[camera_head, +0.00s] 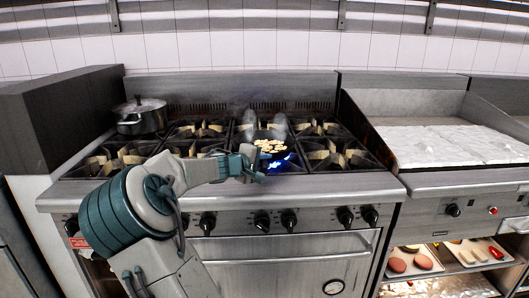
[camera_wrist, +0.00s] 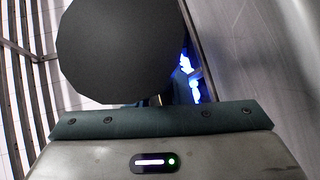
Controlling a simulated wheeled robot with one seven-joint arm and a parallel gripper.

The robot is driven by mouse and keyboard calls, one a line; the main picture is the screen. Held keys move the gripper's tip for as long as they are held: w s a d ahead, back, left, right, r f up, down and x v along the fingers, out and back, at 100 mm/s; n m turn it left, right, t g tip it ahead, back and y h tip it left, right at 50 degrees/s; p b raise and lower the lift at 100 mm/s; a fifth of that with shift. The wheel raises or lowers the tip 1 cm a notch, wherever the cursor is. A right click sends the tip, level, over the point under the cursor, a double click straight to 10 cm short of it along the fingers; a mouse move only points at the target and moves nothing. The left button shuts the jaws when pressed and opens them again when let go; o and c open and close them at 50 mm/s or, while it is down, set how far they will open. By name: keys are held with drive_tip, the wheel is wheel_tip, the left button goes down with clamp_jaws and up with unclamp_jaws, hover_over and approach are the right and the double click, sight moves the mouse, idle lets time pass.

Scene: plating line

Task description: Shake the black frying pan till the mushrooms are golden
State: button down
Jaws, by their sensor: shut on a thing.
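The black frying pan (camera_wrist: 125,50) fills the upper middle of the wrist view as a plain dark disc, with no mushrooms showing on that face. In the head view the pan is hard to make out against the dark burners. Pale yellow mushroom slices (camera_head: 270,146) lie grouped over the front middle burner; I see no clear browning. My gripper (camera_head: 250,163) is at the stove's front edge, just left of the flame, shut on the pan's handle, which is mostly hidden. A blue flame (camera_head: 289,163) burns beside and below the mushrooms and also shows in the wrist view (camera_wrist: 195,90).
Faint steam (camera_head: 279,125) rises behind the mushrooms. A lidded pot (camera_head: 141,116) stands on the back left burner. A foil-covered griddle (camera_head: 450,146) is at right, with food trays (camera_head: 413,261) on the shelf below. A dark block (camera_head: 55,115) bounds the stove's left side.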

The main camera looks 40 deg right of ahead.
sight(264, 165)
drive_tip(key=shift+r, duration=0.1)
drive_tip(key=s+a, duration=0.2)
drive_tip(key=s, duration=0.1)
drive_tip(key=shift+a, duration=0.4)
drive_tip(key=shift+w+d+r, duration=0.1)
drive_tip(key=shift+d+r, duration=0.05)
drive_tip(key=shift+d, duration=0.05)
drive_tip(key=shift+w+d+f, duration=0.15)
drive_tip(key=shift+w+d, duration=0.55)
drive_tip(key=shift+w, duration=0.05)
drive_tip(key=shift+w+d+f, duration=0.1)
drive_tip(key=shift+w+d, duration=0.6)
drive_tip(key=shift+w, duration=0.05)
drive_tip(key=shift+s+a+r, duration=0.1)
drive_tip(key=shift+a+r, duration=0.05)
drive_tip(key=shift+a, duration=0.05)
drive_tip(key=shift+b, duration=0.3)
drive_tip(key=c, duration=1.2)
unclamp_jaws()
drive_tip(key=shift+c, duration=0.2)
